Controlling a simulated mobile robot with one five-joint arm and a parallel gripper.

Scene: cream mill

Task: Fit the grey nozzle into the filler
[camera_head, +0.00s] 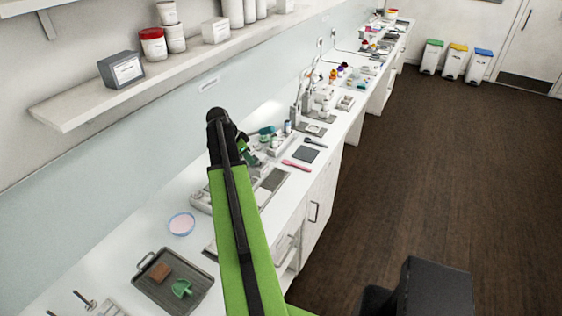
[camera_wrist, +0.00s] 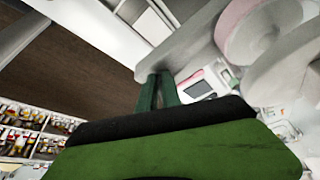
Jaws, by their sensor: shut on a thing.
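My gripper (camera_head: 246,152) is over the bench at the end of my green arm. In the wrist view its two green fingers (camera_wrist: 158,88) are close together and shut on the grey nozzle. The nozzle does not stand out from the grey surfaces behind the fingertips, so its tilt cannot be told. A pale machine with a small screen and pink edging (camera_wrist: 205,83) is just right of the fingers in the wrist view. Large rounded grey and pink parts (camera_wrist: 255,30) are above it. I cannot tell surely which of these belong to the filler. My arm hides part of the bench machines in the head view.
A dark tray (camera_head: 172,283) with a brown block and a green scoop lies front left. A pink dish (camera_head: 182,223) is behind it. A pink tool (camera_head: 297,165) and a dark pad (camera_head: 305,153) lie right of my gripper. A shelf (camera_head: 75,113) runs above. The floor is clear.

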